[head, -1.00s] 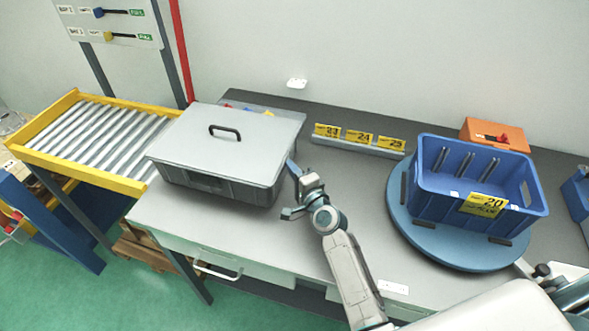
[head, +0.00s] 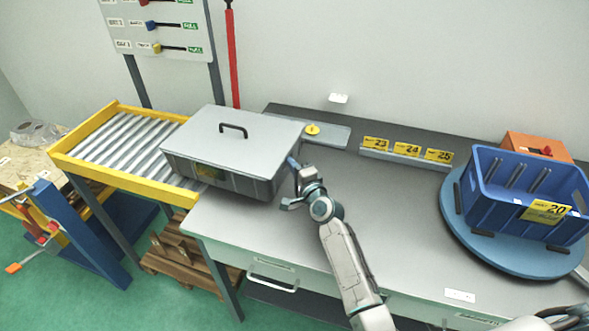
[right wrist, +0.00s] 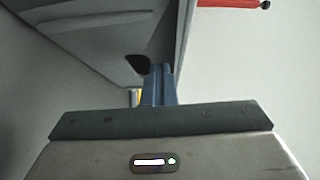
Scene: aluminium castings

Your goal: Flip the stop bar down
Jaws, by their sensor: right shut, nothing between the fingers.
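A red bar (head: 232,55) stands upright against the wall behind the roller conveyor; I take it for the stop bar. Its dark knob is at the top, and its lower end is hidden behind the grey lidded crate (head: 232,127). Part of the bar shows at the top of the right wrist view (right wrist: 230,3). The crate overlaps the conveyor's near right end. My right gripper (head: 293,163) is shut and empty at the crate's right side; I cannot tell whether it touches. Its blue fingers (right wrist: 158,85) point at the crate. My left gripper is not in view.
The roller conveyor (head: 125,145) with yellow rails adjoins the grey bench (head: 380,215) on the left. A panel with levers (head: 155,30) stands behind it. A blue bin (head: 510,215) sits on a round turntable (head: 465,235) at right. The bench middle is clear.

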